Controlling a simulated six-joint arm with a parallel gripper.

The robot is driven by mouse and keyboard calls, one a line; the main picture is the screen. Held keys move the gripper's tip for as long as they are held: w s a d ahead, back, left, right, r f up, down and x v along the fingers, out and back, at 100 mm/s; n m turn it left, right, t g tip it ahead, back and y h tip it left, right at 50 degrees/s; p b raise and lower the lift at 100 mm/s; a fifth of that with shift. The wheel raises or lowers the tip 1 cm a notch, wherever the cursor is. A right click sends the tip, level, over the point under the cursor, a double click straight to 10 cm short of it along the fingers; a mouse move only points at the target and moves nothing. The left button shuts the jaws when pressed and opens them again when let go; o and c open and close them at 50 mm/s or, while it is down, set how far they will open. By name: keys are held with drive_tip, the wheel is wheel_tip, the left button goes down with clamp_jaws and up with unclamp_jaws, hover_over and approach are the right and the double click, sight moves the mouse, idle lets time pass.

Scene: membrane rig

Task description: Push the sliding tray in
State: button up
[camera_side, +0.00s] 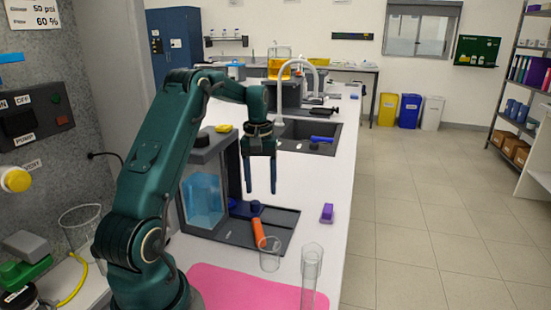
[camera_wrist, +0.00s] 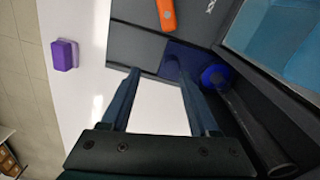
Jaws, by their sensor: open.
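A flat dark grey tray (camera_side: 284,218) sticks out to the right of the membrane rig (camera_side: 197,153) on the white bench. It also shows at the top of the wrist view (camera_wrist: 128,42). An orange piece (camera_side: 257,232) lies on or over the tray. A dark blue knob-like part (camera_side: 255,207) is beside it; in the wrist view a round blue part (camera_wrist: 214,77) shows to the right of my fingers. My gripper (camera_side: 261,190) points down, open and empty, in front of the rig and above the bench. How far it is from the tray is hard to tell.
A clear beaker (camera_side: 269,254) and a tall clear cylinder (camera_side: 311,275) stand in front of the tray. A purple block (camera_side: 327,213) lies to its right. A pink mat (camera_side: 245,288) is nearer the camera. The sink (camera_side: 310,138) is behind; bench right of the purple block is narrow.

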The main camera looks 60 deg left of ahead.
drive_tip(key=shift+m, duration=0.3)
drive_tip(key=f, duration=0.5)
drive_tip(key=shift+w+d+f, duration=0.25)
drive_tip(key=shift+w+d, duration=0.05)
drive_tip(key=shift+d, duration=0.1)
drive_tip(key=w+d, duration=0.4)
drive_tip(key=shift+w+d, duration=0.2)
drive_tip(key=w+d+r+m+t, duration=0.15)
drive_tip(key=d+r, duration=0.35)
drive_tip(key=r, duration=0.8)
drive_tip(key=s+d+r+m+t+y, duration=0.1)
drive_tip(key=s+d+r+m+t, duration=0.1)
drive_tip(key=s+d+r+m, duration=0.2)
drive_tip(key=shift+s+d+r+t, duration=0.35)
drive_tip(key=shift+s+d+r, duration=1.35)
drive_tip(key=shift+d, duration=1.55)
drive_tip(key=shift+s+f, duration=0.1)
drive_tip(key=shift+f, duration=0.05)
